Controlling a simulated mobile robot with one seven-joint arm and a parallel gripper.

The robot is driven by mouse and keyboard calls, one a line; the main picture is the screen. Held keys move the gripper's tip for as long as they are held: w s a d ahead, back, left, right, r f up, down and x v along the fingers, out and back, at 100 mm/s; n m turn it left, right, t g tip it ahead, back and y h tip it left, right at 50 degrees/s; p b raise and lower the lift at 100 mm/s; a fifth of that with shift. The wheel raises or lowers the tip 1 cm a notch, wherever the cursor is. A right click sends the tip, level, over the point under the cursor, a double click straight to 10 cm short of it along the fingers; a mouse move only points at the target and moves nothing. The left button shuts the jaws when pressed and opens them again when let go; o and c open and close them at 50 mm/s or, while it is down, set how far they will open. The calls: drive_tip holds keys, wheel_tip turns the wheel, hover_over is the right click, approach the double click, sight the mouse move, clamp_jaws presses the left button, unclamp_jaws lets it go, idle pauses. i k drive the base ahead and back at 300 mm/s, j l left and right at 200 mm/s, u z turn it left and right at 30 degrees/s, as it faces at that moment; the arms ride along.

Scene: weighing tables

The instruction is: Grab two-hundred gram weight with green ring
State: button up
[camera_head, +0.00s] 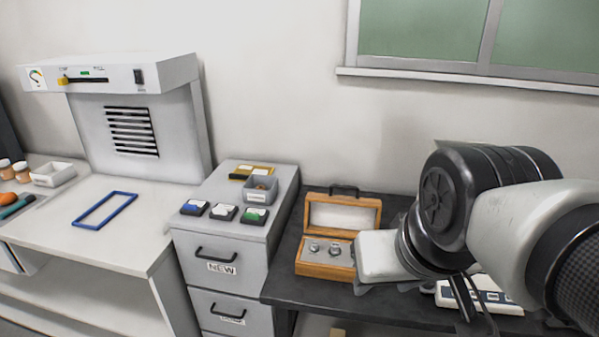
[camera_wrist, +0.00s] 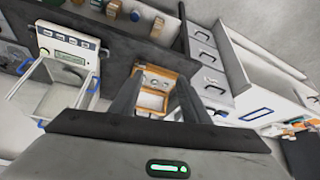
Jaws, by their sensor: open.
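A wooden weight case (camera_head: 312,269) stands open on the dark table, its lid raised at the back. Small metal weights (camera_head: 314,247) sit in its grey insert; part of its right side is hidden by my arm. No green ring can be made out on them at this size. In the wrist view the case (camera_wrist: 178,77) shows ahead, between and beyond my fingers, with the weights tiny inside. My gripper (camera_wrist: 155,98) is open and empty. In the head view my gripper (camera_head: 474,312) is right of the case, apart from it.
A white scale (camera_head: 508,304) stands on the dark table (camera_head: 385,312) behind my arm; it may be the blue-edged balance (camera_wrist: 70,60) in the wrist view. A grey drawer cabinet (camera_head: 215,247) stands left of the case, with small boxes on top. Table front of the case is clear.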

sight(334, 251)
drive_tip(key=j+z, duration=0.3)
drive_tip(key=j, duration=0.5)
drive_tip(key=j+z, duration=0.25)
drive_tip(key=j, duration=0.55)
